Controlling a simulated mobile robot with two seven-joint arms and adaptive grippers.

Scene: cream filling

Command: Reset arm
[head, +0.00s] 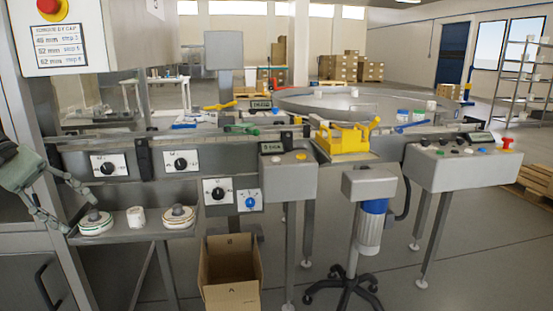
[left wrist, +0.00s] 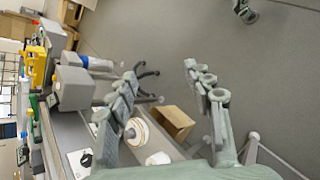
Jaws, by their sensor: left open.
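My left gripper (head: 77,208) is at the left edge of the head view, beside the small shelf (head: 150,231). Its fingers are spread apart with nothing between them. In the left wrist view the two fingers of the left gripper (left wrist: 160,75) also stand wide apart and empty, with grey floor between and beyond them.
On the shelf stand two round discs (head: 95,222) (head: 178,217) and a white cup (head: 136,217). An open cardboard box (head: 230,275) is on the floor below. A conveyor machine with a yellow unit (head: 345,140) runs across. Grey floor is free at the right front.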

